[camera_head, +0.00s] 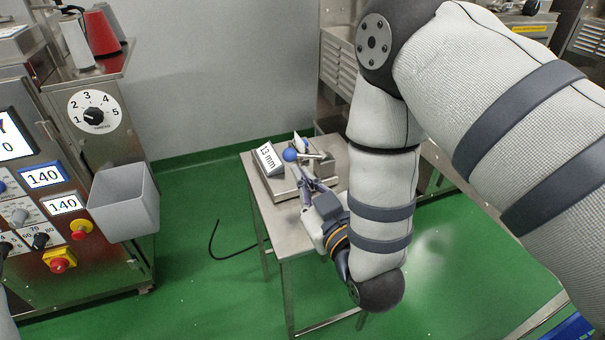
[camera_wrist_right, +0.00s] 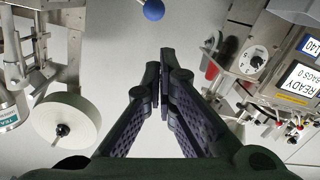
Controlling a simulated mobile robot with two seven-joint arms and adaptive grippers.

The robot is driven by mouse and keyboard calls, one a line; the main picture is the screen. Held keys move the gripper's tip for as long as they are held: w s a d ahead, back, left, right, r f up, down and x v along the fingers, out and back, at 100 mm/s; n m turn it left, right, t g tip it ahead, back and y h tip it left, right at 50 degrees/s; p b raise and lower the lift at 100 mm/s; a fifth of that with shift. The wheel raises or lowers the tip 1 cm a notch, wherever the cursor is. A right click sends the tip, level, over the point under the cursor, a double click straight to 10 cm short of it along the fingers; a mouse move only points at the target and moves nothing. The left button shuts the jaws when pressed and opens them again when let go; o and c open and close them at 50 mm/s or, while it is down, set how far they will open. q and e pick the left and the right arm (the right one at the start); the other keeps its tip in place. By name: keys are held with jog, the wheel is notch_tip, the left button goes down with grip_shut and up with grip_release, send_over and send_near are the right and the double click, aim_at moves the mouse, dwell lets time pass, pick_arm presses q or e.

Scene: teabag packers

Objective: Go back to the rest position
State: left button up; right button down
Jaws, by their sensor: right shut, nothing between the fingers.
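My right gripper (camera_head: 309,186) is over the small steel table (camera_head: 282,240), beside the device with the "13 mm" display (camera_head: 268,158). Its fingers are together and hold nothing, as the right wrist view (camera_wrist_right: 160,85) shows. A blue ball knob (camera_head: 290,154) of that device is just beyond the fingertips; the right wrist view shows it at the top edge (camera_wrist_right: 153,10), apart from them. My right arm comes in from the upper right and hides part of the table. My left gripper is not in view.
A packing machine with a dial (camera_head: 95,112), knobs and a grey bin (camera_head: 124,202) stands at the left. A black cable (camera_head: 224,252) lies on the green floor between machine and table. A white roll (camera_wrist_right: 64,122) shows in the wrist view.

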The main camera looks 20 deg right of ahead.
jog(key=s+d+f+m+g, duration=0.1)
jog(key=s+d+f+g, duration=0.1)
jog(key=s+f+g, duration=0.5)
jog(key=s+d+f+m+g, duration=0.1)
jog(key=s+d+f+g, duration=0.15)
jog(key=s+f, duration=0.85)
jog(key=s+d+f+m+g, duration=0.1)
jog(key=s+f+g, duration=0.2)
jog(key=s, duration=0.8)
jog(key=s+d+f+m+g+h+p, duration=0.1)
jog(key=s+f+g, duration=0.2)
jog(key=s+g, duration=0.4)
jog(key=s, duration=0.4)
jog(key=shift+s, duration=0.35)
